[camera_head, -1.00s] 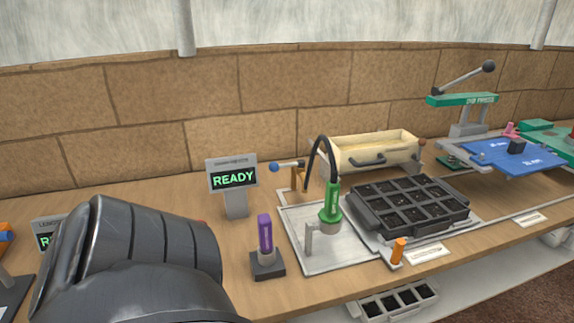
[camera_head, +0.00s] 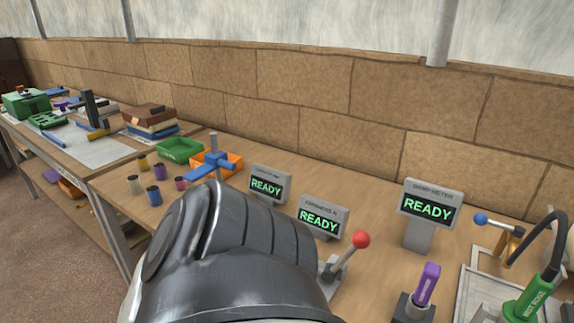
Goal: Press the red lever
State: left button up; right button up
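The red lever (camera_head: 361,240) is a red ball on a thin grey rod that rises from a grey base (camera_head: 330,276) on the wooden bench. It leans up and to the right, just right of a large dark grey arm part of mine, which hides part of its base. A small screen reading READY (camera_head: 321,216) stands right behind it. Neither of my grippers shows its fingers in the head view, so I cannot see where they are relative to the lever.
Two more READY screens (camera_head: 267,186) (camera_head: 428,207) stand along the bench. A purple-handled tool (camera_head: 427,285) and a green-handled tool (camera_head: 535,296) are to the right. An orange box with a blue cross-shaped handle (camera_head: 213,162), a green tray (camera_head: 180,149) and several small jars are to the left.

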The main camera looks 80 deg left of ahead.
aim_at(361, 239)
jog(key=u, duration=2.1)
jog(key=k, duration=0.8)
jog(key=z, duration=0.6)
jog(key=i, duration=0.5)
jog(key=u, duration=0.05)
